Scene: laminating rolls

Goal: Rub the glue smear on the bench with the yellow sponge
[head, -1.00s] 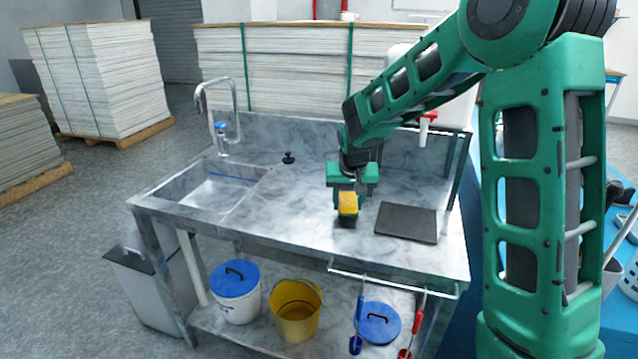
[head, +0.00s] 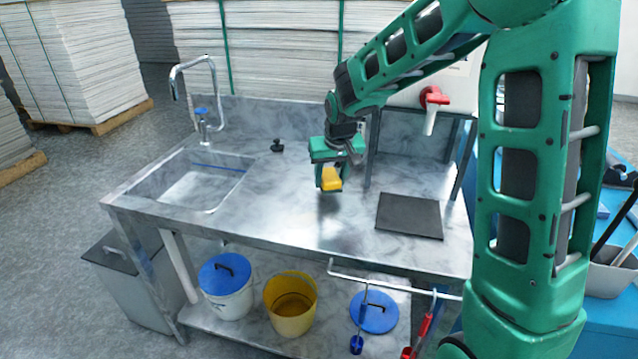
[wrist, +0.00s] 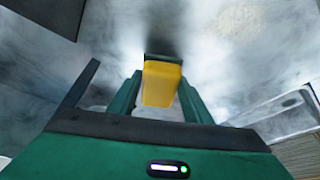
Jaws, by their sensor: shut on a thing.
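The yellow sponge (head: 331,180) is held between the fingers of my gripper (head: 328,171), over the middle of the bench (head: 270,215). In the wrist view the sponge (wrist: 161,85) sits between the two green fingers, with a dark strip at its far end. My gripper (wrist: 158,98) is shut on it. A dark patch lies beneath the sponge in the head view; I cannot tell whether the sponge touches the bench.
A dark flat mat (head: 409,216) lies right of the sponge. The sink (head: 190,187) with its tap (head: 203,115) is at the left. A small black object (head: 277,146) stands near the back. A red-handled tap (head: 434,98) hangs out behind. The bench's front middle is clear.

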